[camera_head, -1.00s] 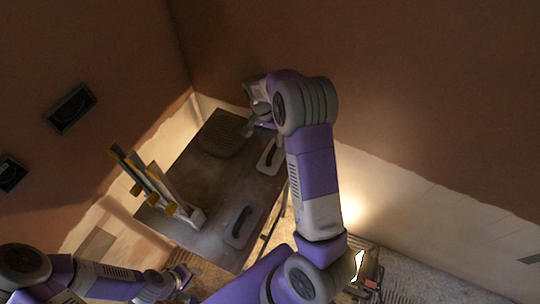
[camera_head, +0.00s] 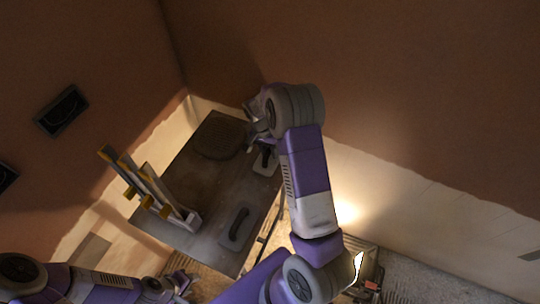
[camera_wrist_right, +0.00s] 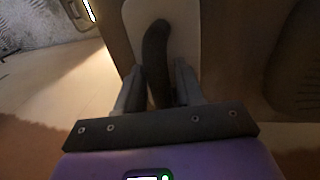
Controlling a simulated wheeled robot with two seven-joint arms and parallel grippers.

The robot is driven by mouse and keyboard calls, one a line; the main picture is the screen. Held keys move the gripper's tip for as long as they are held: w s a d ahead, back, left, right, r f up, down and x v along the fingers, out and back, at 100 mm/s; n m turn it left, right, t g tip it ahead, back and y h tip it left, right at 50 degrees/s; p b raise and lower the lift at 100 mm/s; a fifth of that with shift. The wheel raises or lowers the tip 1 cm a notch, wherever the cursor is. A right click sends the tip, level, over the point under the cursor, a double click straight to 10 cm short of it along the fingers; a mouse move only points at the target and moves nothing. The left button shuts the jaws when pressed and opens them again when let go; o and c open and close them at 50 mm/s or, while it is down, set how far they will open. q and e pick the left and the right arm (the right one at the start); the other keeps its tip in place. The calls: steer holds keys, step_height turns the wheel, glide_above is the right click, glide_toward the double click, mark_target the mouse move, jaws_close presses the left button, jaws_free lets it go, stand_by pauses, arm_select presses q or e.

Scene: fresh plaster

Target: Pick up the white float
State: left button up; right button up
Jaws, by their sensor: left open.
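The white float (camera_head: 263,169), a pale plate with a black handle, lies on the dark table near its far right edge, partly hidden by my right gripper (camera_head: 260,140). In the right wrist view its pale plate (camera_wrist_right: 182,30) and black handle show ahead. The open fingers of my right gripper (camera_wrist_right: 158,78) stand on either side of the handle's near end, with small gaps visible. My left gripper (camera_head: 184,284) is open and empty at the bottom left, away from the float.
A second, greyer float (camera_head: 235,226) lies nearer on the table (camera_head: 190,165). A dark round-cornered slab (camera_head: 218,138) lies at the far end. A rack with yellow-ended tools (camera_head: 150,188) stands at the left edge. A lit lamp (camera_head: 359,266) is at lower right. Walls close in behind.

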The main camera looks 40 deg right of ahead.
mark_target(269, 149)
jaws_close()
steer(key=shift+r, duration=0.1)
step_height(269, 149, up, 10)
steer(key=shift+f+p, duration=0.1)
steer(key=shift+p, duration=0.85)
steer(key=shift+c, duration=1.4)
jaws_free()
steer(key=shift+c, duration=1.4)
